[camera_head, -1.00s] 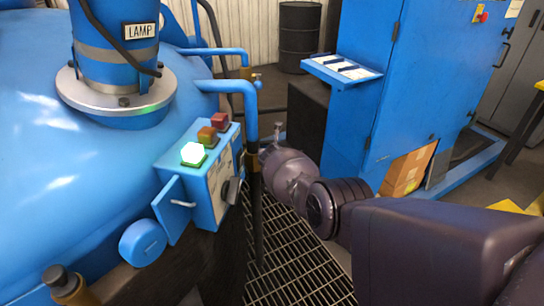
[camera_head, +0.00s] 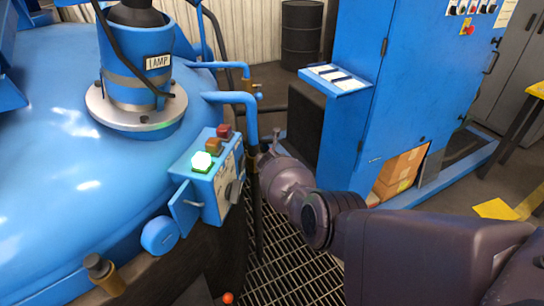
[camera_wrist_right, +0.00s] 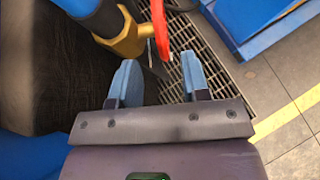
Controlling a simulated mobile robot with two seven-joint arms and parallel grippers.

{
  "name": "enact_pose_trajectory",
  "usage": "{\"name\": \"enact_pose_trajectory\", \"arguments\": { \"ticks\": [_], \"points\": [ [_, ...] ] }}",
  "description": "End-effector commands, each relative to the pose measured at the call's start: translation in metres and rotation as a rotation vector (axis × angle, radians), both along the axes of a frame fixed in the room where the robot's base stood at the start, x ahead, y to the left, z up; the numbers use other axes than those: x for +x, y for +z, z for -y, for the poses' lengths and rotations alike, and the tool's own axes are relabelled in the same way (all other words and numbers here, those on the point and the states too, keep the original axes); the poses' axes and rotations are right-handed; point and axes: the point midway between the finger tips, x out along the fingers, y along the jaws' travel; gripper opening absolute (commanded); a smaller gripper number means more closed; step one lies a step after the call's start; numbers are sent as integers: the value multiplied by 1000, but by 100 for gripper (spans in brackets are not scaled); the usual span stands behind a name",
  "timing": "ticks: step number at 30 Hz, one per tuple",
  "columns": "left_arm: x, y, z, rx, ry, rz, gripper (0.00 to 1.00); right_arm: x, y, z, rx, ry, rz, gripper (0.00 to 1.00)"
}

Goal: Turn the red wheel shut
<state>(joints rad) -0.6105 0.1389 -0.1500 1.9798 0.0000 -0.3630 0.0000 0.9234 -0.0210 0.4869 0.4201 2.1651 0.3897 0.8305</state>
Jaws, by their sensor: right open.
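The red wheel (camera_wrist_right: 161,28) shows in the right wrist view as a thin red rim, seen nearly edge-on and cut off by the top edge. It stands beside a brass valve body (camera_wrist_right: 130,38) on a blue pipe. My right gripper (camera_wrist_right: 160,82) is open, with its two blue-grey fingers apart and nothing between them. The wheel is just beyond the fingertips, apart from them. In the head view my right arm reaches toward the blue upright pipe (camera_head: 251,120); its fingers and the wheel cannot be made out there. My left gripper is not in view.
The blue furnace (camera_head: 60,150) and its control box (camera_head: 207,192) with a lit green button stand left of my arm. A blue cabinet (camera_head: 400,90) stands right. Floor grating (camera_head: 285,255) lies below. A small orange-red ball (camera_head: 228,298) shows at the bottom.

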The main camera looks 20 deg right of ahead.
Motion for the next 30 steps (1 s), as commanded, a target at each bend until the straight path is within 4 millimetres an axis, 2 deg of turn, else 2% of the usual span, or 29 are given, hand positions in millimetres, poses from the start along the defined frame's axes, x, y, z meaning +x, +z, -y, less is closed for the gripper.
{"name": "enact_pose_trajectory", "arguments": {
  "ticks": [1, 6, 20, 25, 30],
  "points": [
    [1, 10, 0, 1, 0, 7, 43, -3, 8, -1, 1, 0, 3, 43],
    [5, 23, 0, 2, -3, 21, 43, -10, 9, -2, 1, -1, 0, 43],
    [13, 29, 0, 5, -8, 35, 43, -12, 7, -3, 0, -1, -2, 43],
    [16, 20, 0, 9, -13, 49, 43, 0, 9, 8, -24, -16, 38, 43],
    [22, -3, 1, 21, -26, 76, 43, 28, 15, 32, -82, -51, 135, 43]
  ]
}}
